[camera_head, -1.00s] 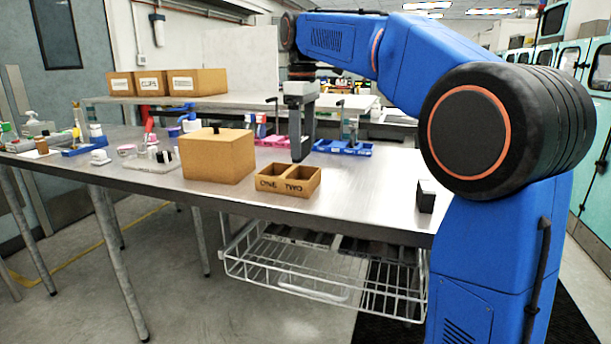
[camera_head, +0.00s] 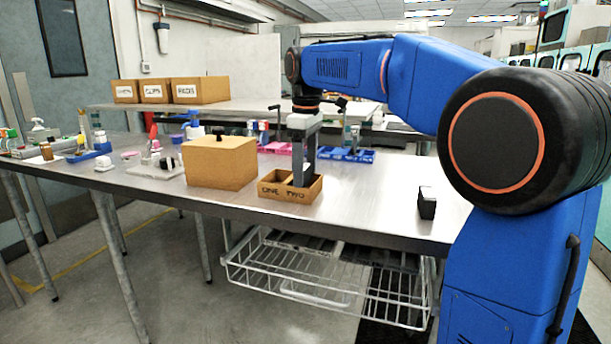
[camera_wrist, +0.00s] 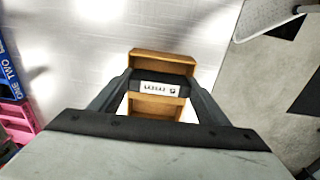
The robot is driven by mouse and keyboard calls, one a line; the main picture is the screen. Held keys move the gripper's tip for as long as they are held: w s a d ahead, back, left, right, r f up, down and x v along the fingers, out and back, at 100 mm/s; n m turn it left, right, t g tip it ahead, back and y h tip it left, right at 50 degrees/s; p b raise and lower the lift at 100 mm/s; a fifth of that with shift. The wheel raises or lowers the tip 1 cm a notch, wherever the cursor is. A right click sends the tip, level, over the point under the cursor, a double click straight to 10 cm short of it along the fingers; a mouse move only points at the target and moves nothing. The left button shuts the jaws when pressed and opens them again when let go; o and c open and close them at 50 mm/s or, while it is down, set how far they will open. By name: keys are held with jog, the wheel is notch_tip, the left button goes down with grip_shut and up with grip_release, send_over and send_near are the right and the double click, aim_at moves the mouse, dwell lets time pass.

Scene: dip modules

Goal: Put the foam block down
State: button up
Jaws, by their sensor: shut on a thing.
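My gripper (camera_head: 302,182) is shut on a dark block with a white printed label, which I take to be the foam block (camera_wrist: 158,88). In the wrist view the block sits between the two fingers, across the middle of a small brown two-compartment box (camera_wrist: 163,56). In the head view this box (camera_head: 272,190) is marked ONE and TWO on its front. The fingers point straight down at the TWO side, with their tips at about rim height. The block is hard to make out there, and I cannot tell whether it touches the box floor.
A larger brown box (camera_head: 221,162) stands close to the left. A small black block (camera_head: 427,203) lies at the right, with bare table between. Blue trays (camera_head: 345,155) stand behind. A wire basket (camera_head: 325,280) hangs under the table's front edge.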

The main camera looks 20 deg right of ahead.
aim_at(306, 185)
jog(key=shift+s+f+g, duration=0.2)
jog(key=shift+f+g, duration=0.1)
jog(key=shift+f, duration=1.5)
jog(key=o, duration=1)
jog(key=shift+o, duration=0.2)
jog(key=r, duration=1.3)
jog(key=shift+w, duration=0.35)
